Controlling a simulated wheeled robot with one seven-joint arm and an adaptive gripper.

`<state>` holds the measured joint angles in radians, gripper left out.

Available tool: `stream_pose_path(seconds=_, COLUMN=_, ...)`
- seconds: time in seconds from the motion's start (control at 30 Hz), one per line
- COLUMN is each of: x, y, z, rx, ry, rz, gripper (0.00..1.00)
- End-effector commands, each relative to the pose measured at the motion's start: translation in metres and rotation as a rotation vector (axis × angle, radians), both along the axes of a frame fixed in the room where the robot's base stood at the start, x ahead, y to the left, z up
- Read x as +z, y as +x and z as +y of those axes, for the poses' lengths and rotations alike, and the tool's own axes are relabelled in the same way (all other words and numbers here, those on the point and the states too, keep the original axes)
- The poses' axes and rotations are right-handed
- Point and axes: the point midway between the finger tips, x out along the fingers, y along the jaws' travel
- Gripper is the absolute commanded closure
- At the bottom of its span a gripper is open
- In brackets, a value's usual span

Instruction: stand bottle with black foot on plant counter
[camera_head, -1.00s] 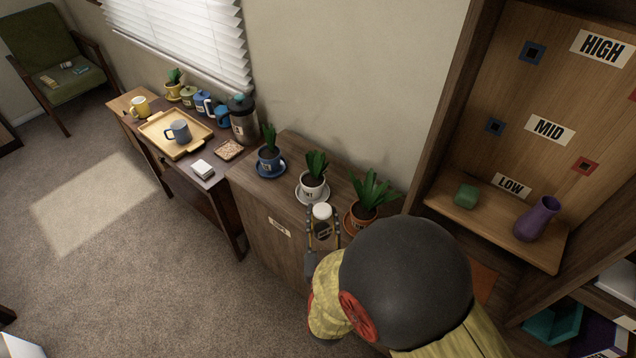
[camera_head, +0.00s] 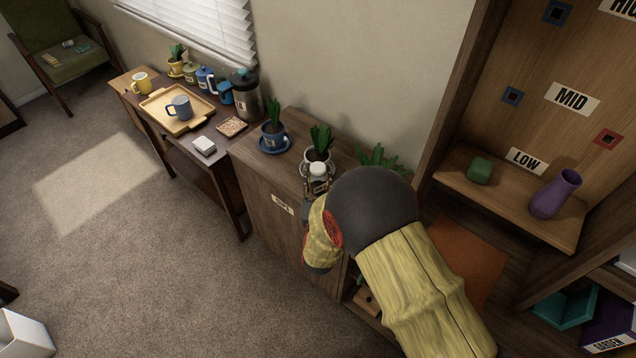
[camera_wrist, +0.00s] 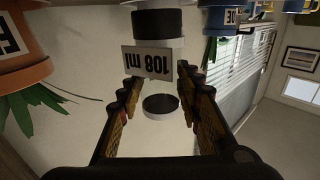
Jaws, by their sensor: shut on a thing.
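My gripper (camera_head: 317,187) is shut on a bottle with a white cap (camera_head: 317,170) and a dark band. In the head view the bottle looks upright, just in front of the white-potted plant, over the front part of the wooden plant counter (camera_head: 258,178). My arm hides part of the counter. I cannot tell whether the bottle's foot touches the counter.
The counter carries a blue-potted plant (camera_head: 273,136), a white-potted plant (camera_head: 319,157) and a plant (camera_head: 382,158) at right whose pot my arm hides. A desk with a tray (camera_head: 178,108) and mugs stands left. A shelf with a purple vase (camera_head: 556,193) stands right.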

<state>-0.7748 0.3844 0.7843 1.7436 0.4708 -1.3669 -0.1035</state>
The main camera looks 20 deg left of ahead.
Motion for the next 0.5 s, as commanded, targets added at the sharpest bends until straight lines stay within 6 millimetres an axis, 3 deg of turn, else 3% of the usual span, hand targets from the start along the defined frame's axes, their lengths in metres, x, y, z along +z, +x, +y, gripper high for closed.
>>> stream_pose_path(seconds=0.2, x=-0.032, y=0.001, z=0.0, rx=0.0, ry=0.0, rz=0.0, gripper=0.86)
stream_pose_path(seconds=0.5, x=-0.031, y=0.0, z=0.0, rx=0.0, ry=0.001, rz=-0.001, gripper=0.86)
